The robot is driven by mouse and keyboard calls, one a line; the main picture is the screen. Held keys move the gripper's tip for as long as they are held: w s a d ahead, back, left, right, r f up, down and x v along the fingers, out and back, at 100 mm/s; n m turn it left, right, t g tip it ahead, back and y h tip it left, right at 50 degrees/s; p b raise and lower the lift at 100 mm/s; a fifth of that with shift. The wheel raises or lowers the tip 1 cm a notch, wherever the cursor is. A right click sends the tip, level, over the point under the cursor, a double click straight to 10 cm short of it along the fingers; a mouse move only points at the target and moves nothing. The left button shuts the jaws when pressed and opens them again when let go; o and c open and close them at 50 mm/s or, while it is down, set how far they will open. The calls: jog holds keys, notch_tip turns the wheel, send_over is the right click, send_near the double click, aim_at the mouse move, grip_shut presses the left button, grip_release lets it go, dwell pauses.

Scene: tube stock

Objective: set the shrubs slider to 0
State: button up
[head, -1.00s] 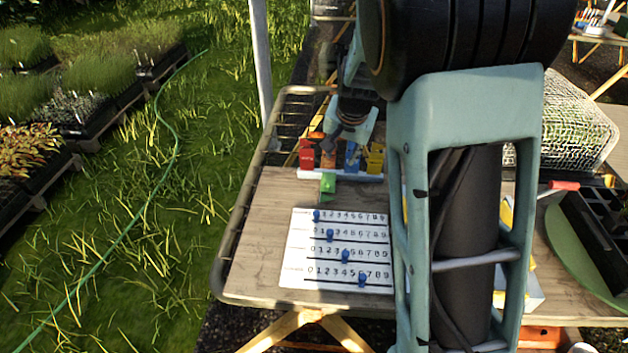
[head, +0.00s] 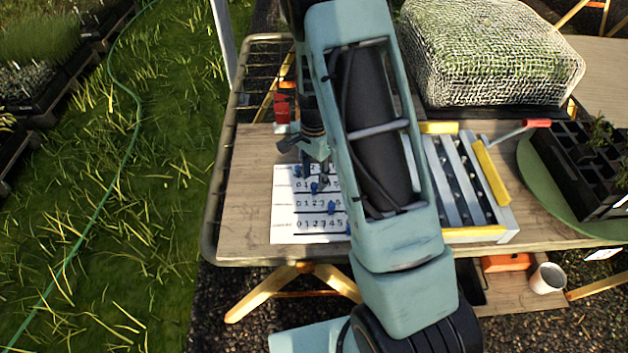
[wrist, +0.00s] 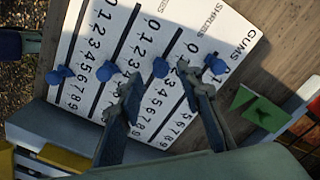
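The white slider board (head: 283,233) lies on the wooden table, with several numbered rows and blue knobs. In the wrist view, the shrubs row is second from the right, and its blue knob (wrist: 160,67) stands beside about the 2. The gums knob (wrist: 215,63) is near the 0 end of its row. My gripper (wrist: 158,78) is open and empty, its two fingers on either side of the shrubs knob in the picture. I cannot tell whether a finger touches it. In the head view, my gripper (head: 322,180) is over the board's upper rows and my arm hides the board's right part.
A green block (wrist: 265,112) lies beyond the board's gums side. Red blocks (head: 282,108) stand behind the board. A grey-and-yellow crank device (head: 508,222) and a black cell tray (head: 560,178) are to the right. A netted box (head: 490,50) is behind. Table is clear left of the board.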

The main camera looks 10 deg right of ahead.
aim_at(314, 189)
jog(key=shift+f, duration=1.25)
jog(key=shift+c, duration=0.6)
grip_shut()
jog(key=shift+w, duration=0.1)
